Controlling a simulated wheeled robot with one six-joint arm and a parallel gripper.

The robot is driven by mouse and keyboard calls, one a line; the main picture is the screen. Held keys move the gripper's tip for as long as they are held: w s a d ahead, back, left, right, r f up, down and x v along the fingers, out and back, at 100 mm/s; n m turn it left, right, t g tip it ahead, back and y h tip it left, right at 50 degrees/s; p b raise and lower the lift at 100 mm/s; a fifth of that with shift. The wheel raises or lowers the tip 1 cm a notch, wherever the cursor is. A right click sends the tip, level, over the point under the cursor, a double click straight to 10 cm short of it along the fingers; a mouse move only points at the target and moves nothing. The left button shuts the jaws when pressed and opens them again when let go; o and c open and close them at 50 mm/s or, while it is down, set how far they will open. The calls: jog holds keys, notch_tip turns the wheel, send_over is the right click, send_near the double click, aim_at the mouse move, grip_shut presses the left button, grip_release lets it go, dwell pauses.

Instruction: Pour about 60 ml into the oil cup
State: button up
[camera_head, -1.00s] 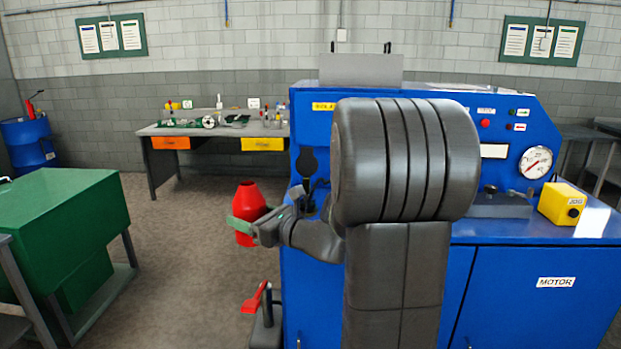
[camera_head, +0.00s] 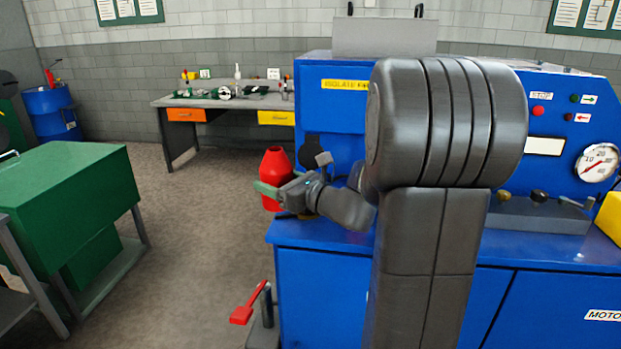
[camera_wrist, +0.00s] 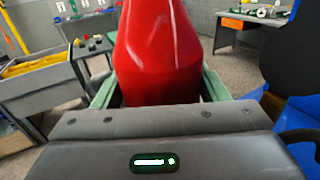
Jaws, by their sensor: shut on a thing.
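My gripper (camera_head: 266,190) is shut on a red bottle-shaped container (camera_head: 274,163), holding it upright in the air left of the blue machine. In the wrist view the red container (camera_wrist: 158,50) fills the middle, with the green fingers (camera_wrist: 100,95) on both its sides; its top is cut off there. I cannot make out the oil cup in either view. My arm hides the middle of the machine.
The blue machine (camera_head: 313,262) stands close on the right. A green chest (camera_head: 75,190) stands at the left, with bare floor (camera_head: 190,250) between. A workbench (camera_head: 225,103) with small items is at the back. A red-handled lever (camera_head: 242,314) sticks up low by the machine.

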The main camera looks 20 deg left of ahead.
jog(key=shift+r+m+p, duration=0.2)
jog(key=shift+m+p, duration=0.1)
jog(key=shift+m, duration=0.1)
